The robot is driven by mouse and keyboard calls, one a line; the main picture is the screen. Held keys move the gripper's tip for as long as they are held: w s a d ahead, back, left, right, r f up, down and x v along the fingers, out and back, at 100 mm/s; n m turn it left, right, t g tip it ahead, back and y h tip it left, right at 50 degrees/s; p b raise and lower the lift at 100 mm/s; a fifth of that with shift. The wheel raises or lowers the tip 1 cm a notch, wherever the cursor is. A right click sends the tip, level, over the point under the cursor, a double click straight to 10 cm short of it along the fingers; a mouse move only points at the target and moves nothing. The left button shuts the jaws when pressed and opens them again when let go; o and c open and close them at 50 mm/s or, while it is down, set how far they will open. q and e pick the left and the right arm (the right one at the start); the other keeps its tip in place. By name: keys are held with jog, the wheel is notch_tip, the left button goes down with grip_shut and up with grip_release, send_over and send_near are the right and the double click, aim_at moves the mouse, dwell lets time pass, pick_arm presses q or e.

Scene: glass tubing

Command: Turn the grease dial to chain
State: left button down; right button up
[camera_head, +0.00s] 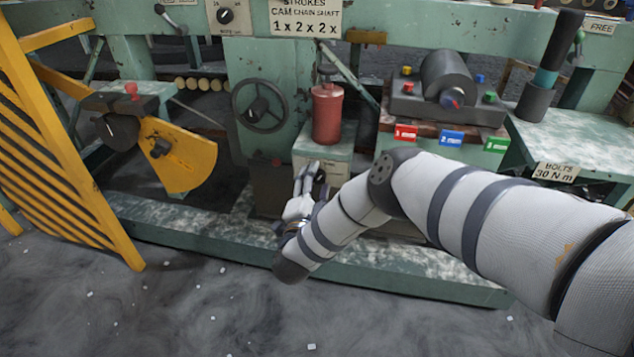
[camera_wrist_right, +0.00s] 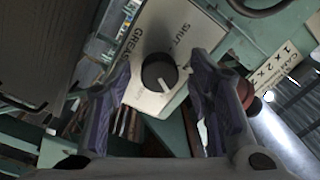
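The grease dial (camera_wrist_right: 158,73) is a round black knob with a white pointer mark. It sits on a pale plate (camera_wrist_right: 188,38) that reads "GREASE" and "SHUT" in the right wrist view. I cannot make out a chain marking. The pointer mark lies toward the lower edge of the knob in that view. My right gripper (camera_wrist_right: 160,88) is open, one finger on each side of the dial, with gaps showing between fingers and knob. In the head view my right gripper (camera_head: 311,180) is in front of the green box under the red canister and partly hides its plate (camera_head: 338,171).
A red canister (camera_head: 327,113) stands on the green box. A dark handwheel (camera_head: 260,106) is to its left. A grey machine block (camera_head: 447,100) with coloured buttons is to the right. A yellow guard (camera_head: 60,150) and yellow plate (camera_head: 185,165) stand left.

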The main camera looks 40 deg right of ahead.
jog(key=v, duration=1.2)
